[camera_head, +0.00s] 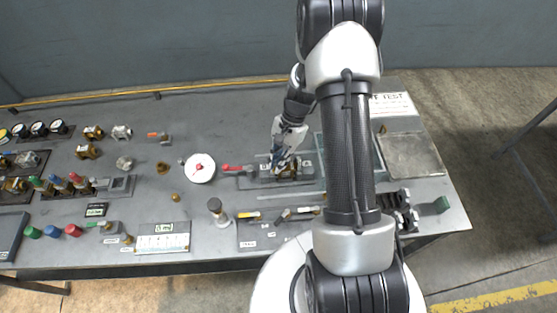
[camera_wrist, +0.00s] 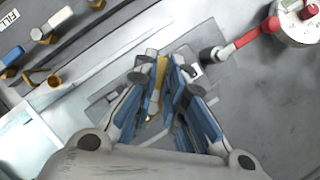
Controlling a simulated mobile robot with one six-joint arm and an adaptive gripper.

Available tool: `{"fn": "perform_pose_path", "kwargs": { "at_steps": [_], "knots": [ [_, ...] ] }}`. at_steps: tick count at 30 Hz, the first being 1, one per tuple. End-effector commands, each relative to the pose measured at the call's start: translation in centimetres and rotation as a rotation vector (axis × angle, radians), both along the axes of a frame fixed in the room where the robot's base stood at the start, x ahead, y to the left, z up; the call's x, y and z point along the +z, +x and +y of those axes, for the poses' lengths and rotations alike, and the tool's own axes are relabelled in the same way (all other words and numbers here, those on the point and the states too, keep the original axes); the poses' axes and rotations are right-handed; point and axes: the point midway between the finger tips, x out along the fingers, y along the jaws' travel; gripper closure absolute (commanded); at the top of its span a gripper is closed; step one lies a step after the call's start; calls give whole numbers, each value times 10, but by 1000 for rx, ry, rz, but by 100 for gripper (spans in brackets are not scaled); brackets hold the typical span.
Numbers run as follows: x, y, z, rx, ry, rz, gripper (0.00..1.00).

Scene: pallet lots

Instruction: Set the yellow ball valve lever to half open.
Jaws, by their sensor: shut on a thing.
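The yellow lever (camera_wrist: 161,72) shows in the wrist view as a narrow strip between my gripper's fingers. My gripper (camera_wrist: 160,82) is shut on it, with blue-faced fingers on both sides. Part of the lever is hidden by the fingers, so its exact angle is hard to tell. In the head view my gripper (camera_head: 277,163) is down at the valve fixture (camera_head: 307,170) in the middle of the bench. The lever itself cannot be made out there behind the fingers.
A red-handled part (camera_head: 232,167) and a white round gauge (camera_head: 200,168) lie left of the fixture. A plate with small levers (camera_head: 270,234) lies in front. A glass-like tray (camera_head: 378,160) stands to the right, partly behind my arm. Several fittings crowd the left side.

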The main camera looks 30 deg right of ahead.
Motion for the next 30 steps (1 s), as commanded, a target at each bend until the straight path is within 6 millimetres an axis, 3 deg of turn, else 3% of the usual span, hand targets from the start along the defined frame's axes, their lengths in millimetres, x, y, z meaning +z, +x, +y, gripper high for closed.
{"fn": "perform_pose_path", "kwargs": {
  "at_steps": [6,7,16,26,30],
  "knots": [
    [0,1,0,0,-1,-1,100],
    [0,1,0,0,-1,-1,88],
    [0,0,0,-1,0,-1,69],
    [2,1,-1,-1,-1,-1,69],
    [16,4,-7,-2,-2,-5,69]
  ]
}}
